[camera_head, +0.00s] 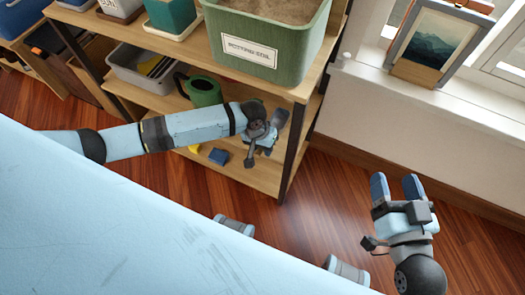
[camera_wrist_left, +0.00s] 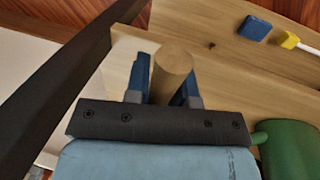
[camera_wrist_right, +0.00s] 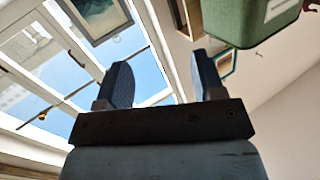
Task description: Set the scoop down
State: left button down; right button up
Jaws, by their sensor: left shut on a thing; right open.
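My left gripper (camera_wrist_left: 164,82) is shut on a round wooden handle (camera_wrist_left: 174,63), which I take to be the scoop's; the handle's end points at the left wrist camera. The rest of the scoop is hidden behind the handle in that view. In the head view the left gripper (camera_head: 266,135) is at the right end of the shelf unit, in front of its middle shelf and beside the dark post. Whether the scoop touches a shelf I cannot tell. My right gripper (camera_head: 396,184) is open and empty over the floor, right of the shelf unit.
A green potting soil bin (camera_head: 260,72) stands on the top shelf (camera_head: 157,44), above the left gripper. A green watering can (camera_head: 206,91) is left of it. A blue block (camera_head: 218,156) lies on the lower shelf (camera_head: 262,176). A framed picture (camera_head: 437,46) stands on the windowsill.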

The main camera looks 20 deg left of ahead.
pick_arm(q)
jog(key=shift+w+f+b, duration=0.2)
jog(key=shift+f+b, duration=0.6)
jog(key=shift+b, duration=0.2)
jog(key=shift+r, duration=0.1)
pick_arm(e)
jog(key=r, duration=0.1)
jog(key=a+r+t+y, duration=0.1)
jog(key=r, duration=0.1)
jog(key=a+r+t+y, duration=0.1)
jog(key=r, duration=0.1)
jog(key=shift+a, duration=0.25)
pick_arm(q)
jog(key=c, duration=1)
grip_release()
pick_arm(e)
jog(key=shift+w+f, duration=0.1)
jog(key=shift+f, duration=0.05)
